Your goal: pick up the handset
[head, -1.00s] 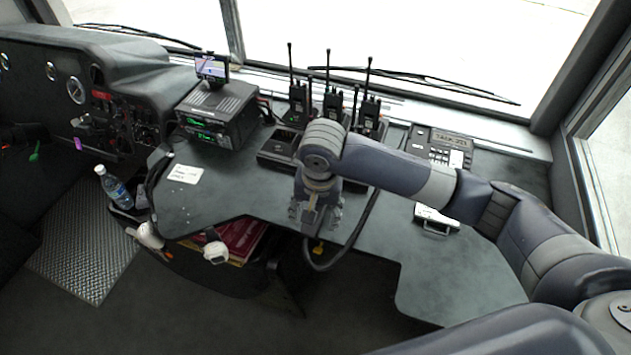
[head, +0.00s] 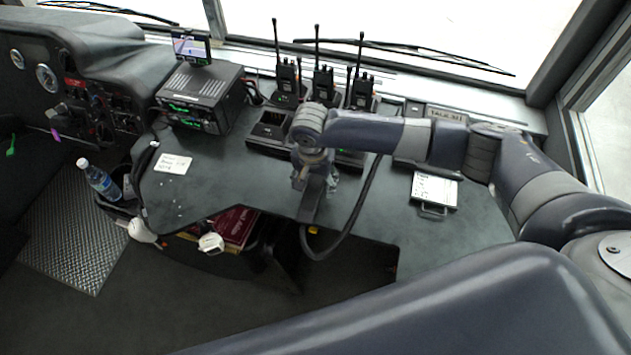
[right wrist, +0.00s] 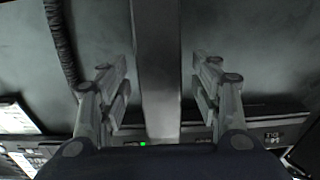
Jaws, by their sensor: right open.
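The handset (head: 311,203) shows in the head view as a dark grey bar just below my right wrist, by the desk's front edge. A black cord (head: 352,222) loops from near its lower end up to the right. My right gripper (head: 314,185) is over the handset's upper part, with its fingers partly hidden by my wrist. In the right wrist view, the handset (right wrist: 157,70) runs between the two open fingers of my right gripper (right wrist: 162,80). Gaps show on both sides. My left gripper is out of view.
Several radios with antennas (head: 323,82) stand in chargers behind my right wrist. A radio unit with a screen (head: 203,95) stands to the left. The desk's left part (head: 225,180) is mostly clear.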

